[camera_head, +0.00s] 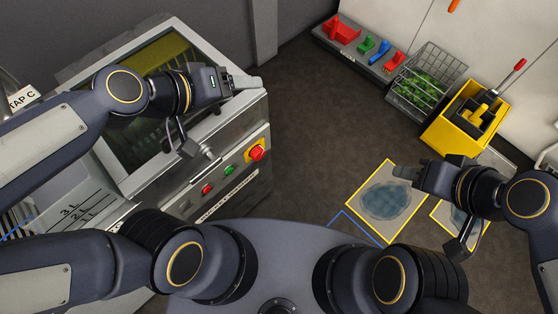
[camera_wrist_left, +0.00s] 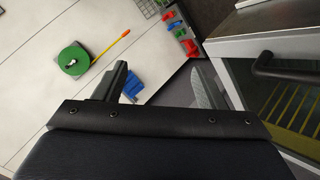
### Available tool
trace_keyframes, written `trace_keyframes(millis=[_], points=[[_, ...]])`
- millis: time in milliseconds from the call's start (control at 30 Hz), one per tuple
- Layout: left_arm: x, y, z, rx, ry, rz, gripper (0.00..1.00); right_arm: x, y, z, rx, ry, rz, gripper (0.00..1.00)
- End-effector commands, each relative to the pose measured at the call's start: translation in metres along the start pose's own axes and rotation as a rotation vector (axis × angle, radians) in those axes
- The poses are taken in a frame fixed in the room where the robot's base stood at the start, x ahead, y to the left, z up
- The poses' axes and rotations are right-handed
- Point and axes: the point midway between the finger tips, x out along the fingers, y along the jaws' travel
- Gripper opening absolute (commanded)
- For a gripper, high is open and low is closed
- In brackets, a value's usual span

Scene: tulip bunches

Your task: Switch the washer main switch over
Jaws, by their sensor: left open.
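The washer (camera_head: 214,125) stands at the left with a sloped window in its top. Its main switch, a red knob (camera_head: 257,153) on a yellow plate, is at the right end of the front panel. I cannot tell which way the knob is set. My left gripper (camera_head: 245,82) is above the washer's upper right corner, apart from the switch. In the left wrist view its two fingers (camera_wrist_left: 160,80) are spread with nothing between them; the switch does not show there. My right gripper (camera_head: 405,172) is over the floor at the right; its jaws are unclear.
A green button (camera_head: 229,170) and a red button (camera_head: 207,189) sit left of the switch. A dark handle (camera_wrist_left: 280,66) shows in the left wrist view. A wire basket (camera_head: 428,82) and a yellow bucket (camera_head: 466,118) stand at the back right. Wet patches (camera_head: 386,200) mark the floor.

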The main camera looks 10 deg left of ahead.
Motion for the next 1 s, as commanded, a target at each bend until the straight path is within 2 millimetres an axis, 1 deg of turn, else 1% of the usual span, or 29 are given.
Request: trace_keyframes(millis=[33, 67, 167, 200, 267, 300, 367, 400, 467, 500, 567, 600, 667, 700, 800, 900, 1000], points=[[0.029, -0.006, 0.005, -0.015, 0.011, 0.020, 0.65, 0.020, 0.009, 0.010, 0.000, 0.000, 0.000, 0.36], [0.042, -0.006, 0.003, -0.030, 0.028, 0.027, 0.65, 0.026, 0.012, 0.013, 0.000, 0.000, 0.000, 0.36], [0.091, -0.010, 0.001, -0.079, 0.086, 0.027, 0.65, 0.050, 0.023, 0.025, 0.000, 0.000, 0.000, 0.36], [0.114, -0.015, 0.002, -0.100, 0.114, 0.011, 0.65, 0.061, 0.028, 0.031, 0.000, 0.000, 0.000, 0.36], [0.151, -0.026, 0.007, -0.126, 0.158, -0.033, 0.65, 0.079, 0.036, 0.040, 0.000, 0.000, 0.000, 0.36], [0.176, -0.035, 0.014, -0.140, 0.191, -0.078, 0.65, 0.091, 0.042, 0.046, 0.000, 0.000, 0.000, 0.36], [0.213, -0.053, 0.028, -0.146, 0.244, -0.167, 0.65, 0.110, 0.050, 0.055, 0.000, 0.000, 0.000, 0.36], [0.235, -0.066, 0.038, -0.140, 0.283, -0.237, 0.65, 0.122, 0.056, 0.062, 0.000, 0.000, 0.000, 0.36], [0.263, -0.087, 0.058, -0.118, 0.346, -0.355, 0.65, 0.140, 0.064, 0.071, 0.000, 0.000, 0.000, 0.36], [0.279, -0.102, 0.072, -0.093, 0.390, -0.441, 0.65, 0.152, 0.069, 0.076, 0.000, 0.000, 0.000, 0.36], [0.294, -0.123, 0.094, -0.045, 0.461, -0.572, 0.65, 0.169, 0.077, 0.085, 0.000, 0.000, 0.000, 0.36], [0.302, -0.137, 0.109, -0.002, 0.511, -0.661, 0.65, 0.180, 0.082, 0.091, 0.000, 0.000, 0.000, 0.36], [0.307, -0.154, 0.132, 0.066, 0.593, -0.794, 0.65, 0.196, 0.090, 0.099, 0.000, 0.000, 0.000, 0.36], [0.307, -0.164, 0.147, 0.113, 0.650, -0.879, 0.65, 0.206, 0.094, 0.104, 0.000, 0.000, 0.000, 0.36], [0.298, -0.178, 0.178, 0.216, 0.780, -1.059, 0.65, 0.224, 0.103, 0.113, 0.000, 0.000, 0.000, 0.36], [0.287, -0.184, 0.202, 0.292, 0.886, -1.190, 0.65, 0.237, 0.108, 0.120, 0.000, 0.000, 0.000, 0.36], [0.277, -0.185, 0.217, 0.333, 0.953, -1.271, 0.65, 0.243, 0.111, 0.122, 0.000, 0.000, 0.000, 0.36]])
